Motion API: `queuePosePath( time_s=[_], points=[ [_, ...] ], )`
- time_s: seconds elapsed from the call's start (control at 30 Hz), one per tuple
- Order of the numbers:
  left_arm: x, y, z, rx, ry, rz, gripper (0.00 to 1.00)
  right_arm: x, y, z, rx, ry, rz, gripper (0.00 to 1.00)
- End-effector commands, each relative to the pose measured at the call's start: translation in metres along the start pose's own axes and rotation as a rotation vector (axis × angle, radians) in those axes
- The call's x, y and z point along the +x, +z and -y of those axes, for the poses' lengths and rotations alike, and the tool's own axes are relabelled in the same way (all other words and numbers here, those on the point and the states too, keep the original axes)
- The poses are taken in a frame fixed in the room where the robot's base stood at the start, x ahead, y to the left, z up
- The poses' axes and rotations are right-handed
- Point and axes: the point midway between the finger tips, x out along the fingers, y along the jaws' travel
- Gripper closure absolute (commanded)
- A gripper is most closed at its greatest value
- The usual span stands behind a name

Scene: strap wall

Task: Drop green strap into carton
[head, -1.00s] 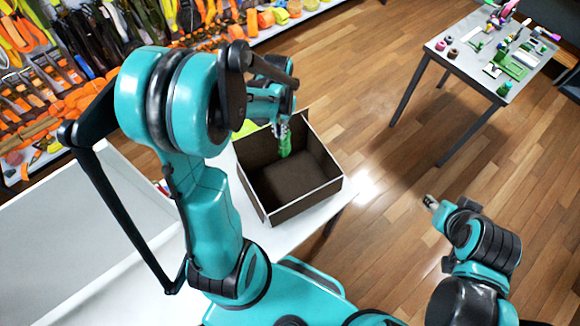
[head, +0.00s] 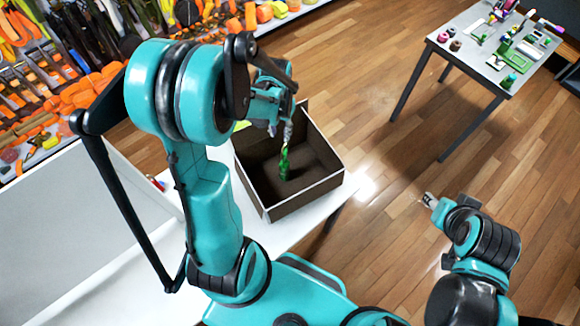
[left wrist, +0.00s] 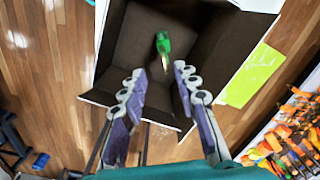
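The open carton (head: 305,199), dark inside with pale edges, stands on the white table. The green strap (head: 284,162) is within the carton's opening, below my left gripper (head: 285,128). In the left wrist view the strap (left wrist: 163,46) shows against the carton's (left wrist: 215,62) dark inside, beyond the fingertips and apart from them. I cannot tell whether it touches the floor of the carton. The left gripper (left wrist: 156,77) is over the carton with its fingers spread and nothing between them. My right gripper (head: 430,201) is away at the right above the floor; its fingers are too small to read.
A yellow-green sheet (left wrist: 250,76) lies beside the carton. The white table (head: 120,268) extends to the left. Shelves with orange goods (head: 75,98) line the back left. A grey side table (head: 480,66) with small items stands at the far right, with open wood floor between.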

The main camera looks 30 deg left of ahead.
Motion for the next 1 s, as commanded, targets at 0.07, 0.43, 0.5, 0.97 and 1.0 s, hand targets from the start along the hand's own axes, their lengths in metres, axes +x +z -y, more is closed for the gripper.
queuePosePath(
  time_s=[0.07,0.43,0.5,0.97,1.0],
  points=[
    [0.0,0.0,0.0,0.0,0.0,0.0,0.7,0.0,0.0,0.0,0.0,0.0,0.0,0.6],
    [-0.034,0.001,0.0,0.0,0.0,0.0,0.7,0.0,0.0,0.0,0.0,0.0,0.0,0.6],
    [-0.05,0.001,0.0,0.0,0.0,0.0,0.7,0.0,0.0,0.0,0.0,0.0,0.0,0.6],
    [-0.119,0.001,0.0,0.0,0.0,0.0,0.7,0.0,0.0,0.0,0.0,0.0,0.0,0.6],
    [-0.12,0.001,0.0,0.0,0.0,0.0,0.7,0.0,0.0,0.0,0.0,0.0,0.0,0.6]
  ],
)
